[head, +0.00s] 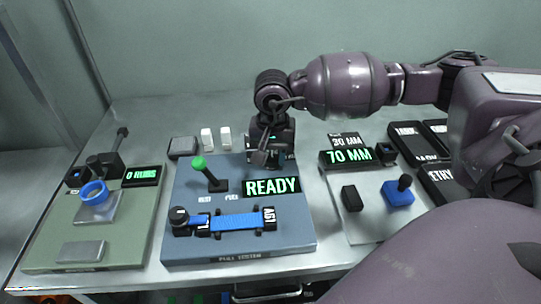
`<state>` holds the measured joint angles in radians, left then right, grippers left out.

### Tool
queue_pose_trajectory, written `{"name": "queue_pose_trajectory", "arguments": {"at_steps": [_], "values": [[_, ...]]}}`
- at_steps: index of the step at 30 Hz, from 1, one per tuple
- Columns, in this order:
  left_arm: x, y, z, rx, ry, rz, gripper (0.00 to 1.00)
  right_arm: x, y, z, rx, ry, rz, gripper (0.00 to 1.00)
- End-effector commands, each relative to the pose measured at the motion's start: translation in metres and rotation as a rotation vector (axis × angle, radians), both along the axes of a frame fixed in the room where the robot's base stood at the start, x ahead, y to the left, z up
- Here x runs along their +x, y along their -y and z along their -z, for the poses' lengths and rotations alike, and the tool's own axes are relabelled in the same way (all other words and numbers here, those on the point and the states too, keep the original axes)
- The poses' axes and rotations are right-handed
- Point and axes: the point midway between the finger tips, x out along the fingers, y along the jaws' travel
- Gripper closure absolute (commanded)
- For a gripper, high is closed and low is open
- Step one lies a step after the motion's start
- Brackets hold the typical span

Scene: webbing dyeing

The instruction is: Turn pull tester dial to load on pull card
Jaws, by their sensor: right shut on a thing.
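The pull tester (240,245) is a blue-grey panel in the middle of the table. It carries a lever with a green knob (199,162), a lit READY display (271,187) and a blue webbing strap (237,221) clamped along its front. My right gripper (262,157) points down at the tester's back right part, behind the READY display. It is shut on what appears to be the dial, which the gripper mostly hides. The dial's setting cannot be read. I cannot pick out a pull card with certainty. My left gripper is not in view.
A green panel (55,232) with a blue ring and a counter display (141,175) stands at left. A panel (362,228) with a 70 MM display (347,156) and blue block stands at right. Black trays (408,141) lie further right. White blocks (207,138) stand behind the tester.

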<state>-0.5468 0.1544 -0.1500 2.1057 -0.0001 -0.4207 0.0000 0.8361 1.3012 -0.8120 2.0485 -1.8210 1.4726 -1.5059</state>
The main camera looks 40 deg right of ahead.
Motion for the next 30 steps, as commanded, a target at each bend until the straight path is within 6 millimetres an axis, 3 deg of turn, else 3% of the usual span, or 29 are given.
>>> {"name": "queue_pose_trajectory", "arguments": {"at_steps": [17,18,22,30], "values": [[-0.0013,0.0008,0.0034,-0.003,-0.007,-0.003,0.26,-0.0001,-0.0002,-0.0003,0.0,0.0,-0.034,0.9],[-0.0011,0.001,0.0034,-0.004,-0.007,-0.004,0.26,-0.0001,-0.0002,-0.0003,0.0,0.0,-0.033,0.6],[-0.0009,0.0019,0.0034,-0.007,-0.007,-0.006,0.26,-0.0001,-0.0002,-0.0003,0.0,0.0,-0.033,0.41],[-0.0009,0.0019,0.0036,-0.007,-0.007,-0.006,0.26,0.0001,-0.0001,-0.0008,0.0,0.0,-0.033,0.41]]}}
